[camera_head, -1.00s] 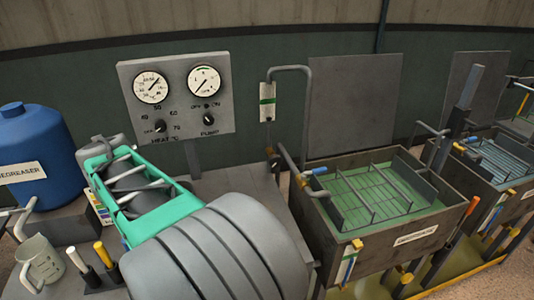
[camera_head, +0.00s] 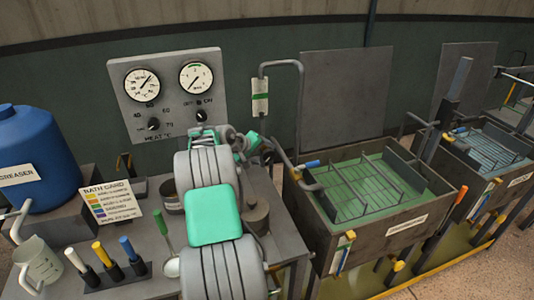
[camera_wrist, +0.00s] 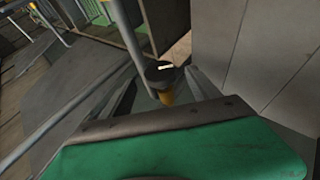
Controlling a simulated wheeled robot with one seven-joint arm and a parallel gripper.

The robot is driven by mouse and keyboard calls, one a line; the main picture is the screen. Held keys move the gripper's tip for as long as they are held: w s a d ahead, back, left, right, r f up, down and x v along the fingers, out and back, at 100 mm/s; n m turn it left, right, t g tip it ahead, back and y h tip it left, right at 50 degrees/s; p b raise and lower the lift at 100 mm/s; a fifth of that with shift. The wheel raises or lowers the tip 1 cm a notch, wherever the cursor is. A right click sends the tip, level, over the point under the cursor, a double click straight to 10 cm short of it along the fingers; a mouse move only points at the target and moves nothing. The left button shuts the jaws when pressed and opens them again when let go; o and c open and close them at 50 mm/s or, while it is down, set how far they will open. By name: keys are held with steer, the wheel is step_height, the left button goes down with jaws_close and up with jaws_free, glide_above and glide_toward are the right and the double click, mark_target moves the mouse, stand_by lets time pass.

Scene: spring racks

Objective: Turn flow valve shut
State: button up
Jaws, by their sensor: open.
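The flow valve appears as a round black knob (camera_wrist: 158,72) with a pale pointer line, in the wrist view. A yellow-orange part shows just below it. My gripper (camera_wrist: 160,95) is open, with one dark finger on each side of the knob's line in that view. I cannot tell whether either finger touches it. In the head view my gripper (camera_head: 250,147) is close to the foot of the bent pipe, under the flow gauge (camera_head: 260,97) with a green band. The valve is mostly hidden there by my gripper and arm.
A panel (camera_head: 168,95) with two dials and two knobs stands behind my arm. A green-filled tank (camera_head: 398,235) with a wire rack stands to the right. A blue degreaser drum (camera_head: 38,150), a jug (camera_head: 40,262) and colored-handled tools are at left. A bath card (camera_head: 110,208) stands on the bench.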

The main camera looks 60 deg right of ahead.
mark_target(268, 154)
steer(key=shift+x, duration=1.45)
steer(key=shift+c, duration=0.4)
steer(key=c, duration=1.3)
steer(key=shift+o, duration=0.2)
